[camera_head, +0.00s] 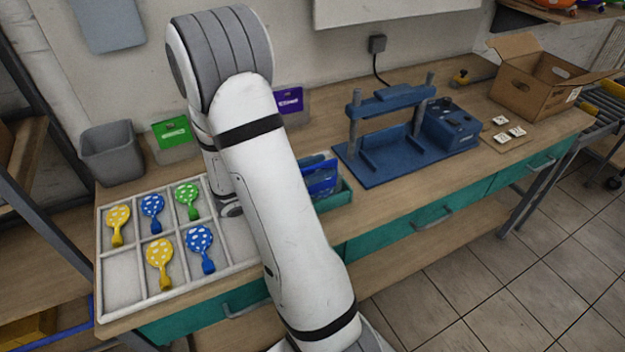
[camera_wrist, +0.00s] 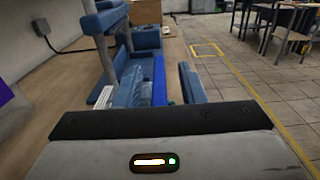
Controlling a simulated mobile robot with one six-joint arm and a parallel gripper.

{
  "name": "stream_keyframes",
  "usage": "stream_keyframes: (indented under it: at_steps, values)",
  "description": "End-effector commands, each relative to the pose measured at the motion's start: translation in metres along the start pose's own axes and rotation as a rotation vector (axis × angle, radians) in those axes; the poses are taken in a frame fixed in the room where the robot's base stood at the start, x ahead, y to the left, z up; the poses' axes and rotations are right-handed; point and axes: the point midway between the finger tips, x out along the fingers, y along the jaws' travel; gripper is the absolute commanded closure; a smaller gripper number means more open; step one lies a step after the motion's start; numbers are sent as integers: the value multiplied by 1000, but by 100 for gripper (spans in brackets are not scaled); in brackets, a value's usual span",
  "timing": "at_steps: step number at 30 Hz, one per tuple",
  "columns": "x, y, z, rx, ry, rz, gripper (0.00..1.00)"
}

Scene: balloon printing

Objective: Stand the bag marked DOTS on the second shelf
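No DOTS mark is legible in either view. A bright blue bag (camera_head: 322,180) stands in a teal holder (camera_head: 338,197) on the bench, partly hidden by my arm. In the wrist view the blue bag (camera_wrist: 160,80) appears edge-on between the fingers of my gripper (camera_wrist: 160,88). The gripper looks open, with a gap between the bag and the right finger. A green bag (camera_head: 174,133) and a purple bag (camera_head: 290,101) stand along the back of the bench; their small labels are unreadable. A rack with wooden shelves (camera_head: 25,165) is at the left edge, only partly in view.
A divided white tray (camera_head: 122,270) holds several dotted balloons. A grey bin (camera_head: 111,152) stands behind it. A blue press (camera_head: 400,140), small cards (camera_head: 508,134) and an open cardboard box (camera_head: 540,82) are to the right. Tiled floor (camera_head: 500,260) is clear in front.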

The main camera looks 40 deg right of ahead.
Motion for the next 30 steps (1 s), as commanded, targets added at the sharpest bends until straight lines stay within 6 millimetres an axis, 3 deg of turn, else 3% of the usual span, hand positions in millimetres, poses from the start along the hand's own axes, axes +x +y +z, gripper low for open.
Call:
stream_keyframes:
  at_steps: [6, 19, 30]
  values:
    - [1, 0, 0, 0, 0, 0, 64]
    - [1, 0, 0, 0, 0, -1, 99]
    - [1, 0, 0, 0, 0, -2, 100]
